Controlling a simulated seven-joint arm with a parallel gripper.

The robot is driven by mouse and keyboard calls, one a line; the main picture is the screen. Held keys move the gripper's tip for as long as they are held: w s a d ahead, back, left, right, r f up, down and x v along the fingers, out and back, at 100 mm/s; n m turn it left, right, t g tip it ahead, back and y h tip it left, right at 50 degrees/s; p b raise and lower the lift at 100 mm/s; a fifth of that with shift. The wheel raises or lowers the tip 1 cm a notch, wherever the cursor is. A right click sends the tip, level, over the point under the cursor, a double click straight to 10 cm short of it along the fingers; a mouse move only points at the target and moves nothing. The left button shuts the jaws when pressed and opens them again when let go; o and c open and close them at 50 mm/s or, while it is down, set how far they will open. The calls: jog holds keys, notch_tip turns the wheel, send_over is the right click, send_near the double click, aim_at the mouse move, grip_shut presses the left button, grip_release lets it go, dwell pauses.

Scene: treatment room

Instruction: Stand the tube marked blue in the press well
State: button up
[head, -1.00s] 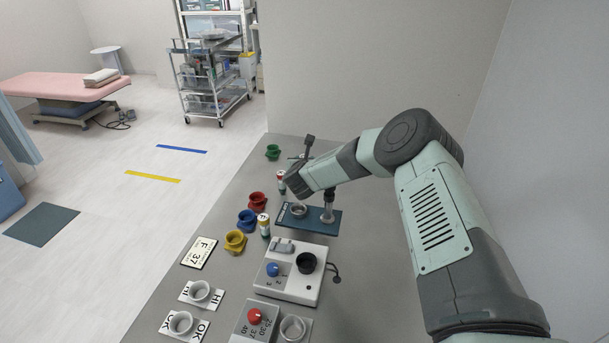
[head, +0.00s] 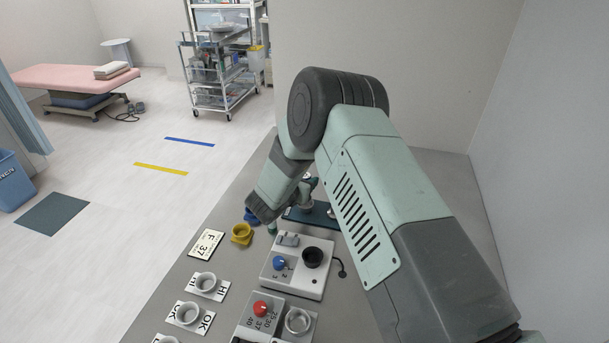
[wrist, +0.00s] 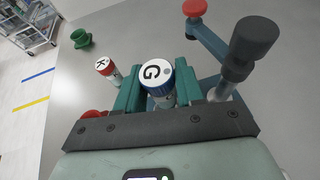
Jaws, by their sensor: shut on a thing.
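In the wrist view my gripper (wrist: 160,88) is shut on an upright tube with a white top marked G and a blue ring, the blue tube (wrist: 157,72). The press (wrist: 236,62), with a black knob on its post and a red-ended lever, stands just right of the tube. Part of its dark teal base shows behind my fingers. The well is hidden, so I cannot tell whether the tube's foot is in it. In the head view my arm covers the tube and most of the press; only part of the press base (head: 322,217) shows.
A red-capped tube marked K (wrist: 106,68) stands left of my gripper, and a green cup (wrist: 82,39) lies beyond it. A yellow cup (head: 241,234), a white device with a blue knob (head: 297,268) and a grey device with a red knob (head: 262,310) stand nearer.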

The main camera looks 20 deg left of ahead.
jog(key=shift+f, duration=2.1)
jog(key=shift+f, duration=0.6)
jog(key=o, duration=0.7)
jog(key=shift+o, duration=0.2)
jog(key=shift+s, duration=0.1)
jog(key=v, duration=1)
jog(key=shift+s+r, duration=0.25)
jog(key=shift+s, duration=0.1)
jog(key=shift+a, duration=0.1)
